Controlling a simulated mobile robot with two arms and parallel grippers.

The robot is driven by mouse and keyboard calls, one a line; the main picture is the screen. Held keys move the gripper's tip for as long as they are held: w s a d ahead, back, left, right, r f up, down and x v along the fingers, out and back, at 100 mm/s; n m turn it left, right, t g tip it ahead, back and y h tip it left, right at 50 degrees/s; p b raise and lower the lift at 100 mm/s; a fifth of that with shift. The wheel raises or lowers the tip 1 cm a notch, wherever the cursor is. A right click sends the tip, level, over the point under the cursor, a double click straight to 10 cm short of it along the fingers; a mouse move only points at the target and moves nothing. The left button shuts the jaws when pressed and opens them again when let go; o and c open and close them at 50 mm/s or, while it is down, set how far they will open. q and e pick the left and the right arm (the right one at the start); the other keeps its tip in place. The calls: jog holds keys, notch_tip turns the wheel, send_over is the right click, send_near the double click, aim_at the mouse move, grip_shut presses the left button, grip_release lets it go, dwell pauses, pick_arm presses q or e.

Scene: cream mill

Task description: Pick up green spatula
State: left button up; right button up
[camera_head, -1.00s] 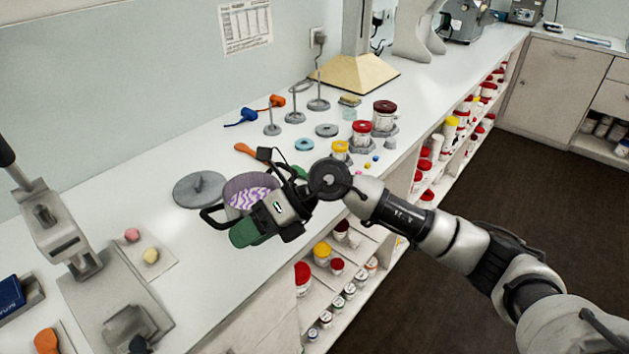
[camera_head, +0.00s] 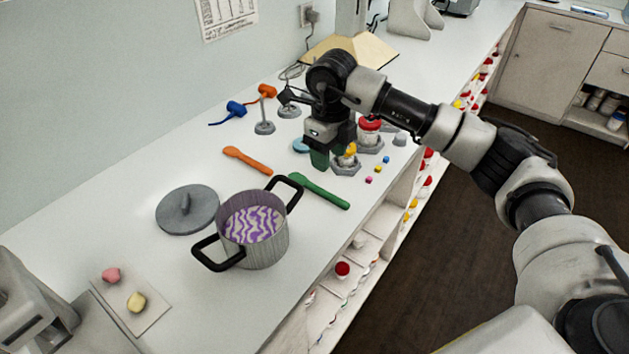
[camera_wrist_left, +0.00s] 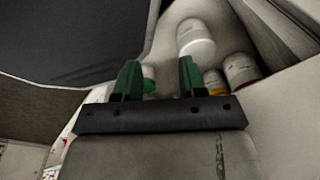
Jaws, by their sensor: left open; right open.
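The green spatula (camera_head: 318,190) lies flat on the white counter, just right of the pot's far handle. My right gripper (camera_head: 322,158) is over the counter beyond the spatula, close to the yellow-lidded jar, and is apart from the spatula. Its green fingers point down and look empty; their gap is hard to see from this side. My left gripper (camera_wrist_left: 158,78) shows only in the left wrist view. Its two green fingers are apart with nothing held between them, and the spatula does not show there.
A pot (camera_head: 262,243) with purple-and-white contents stands near the spatula, its lid (camera_head: 188,210) to the left. An orange spatula (camera_head: 248,160) lies behind. Jars on stands (camera_head: 369,135) and small coloured cubes (camera_head: 378,169) are at the right. White jars (camera_wrist_left: 196,40) show in the left wrist view.

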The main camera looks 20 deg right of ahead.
aim_at(327, 193)
jog(key=f, duration=0.4)
jog(key=shift+s+p, duration=0.3)
jog(key=shift+w+f, duration=0.1)
jog(key=shift+f, duration=0.3)
notch_tip(327, 193, down, 5)
jog(key=shift+w+a+r+p, duration=0.1)
jog(key=shift+p, duration=0.7)
jog(key=shift+f, duration=0.35)
pick_arm(q)
jog(key=shift+s+a+r, duration=0.1)
jog(key=shift+s+r, duration=0.3)
jog(key=shift+r, duration=0.2)
jog(key=shift+s+a+r, duration=0.1)
jog(key=shift+s+r, duration=0.3)
jog(key=shift+r, duration=0.2)
jog(key=shift+s, duration=0.1)
pick_arm(e)
jog(key=shift+c, duration=0.5)
jog(key=shift+c, duration=1.1)
pick_arm(q)
jog(key=shift+s, duration=0.2)
pick_arm(e)
grip_shut()
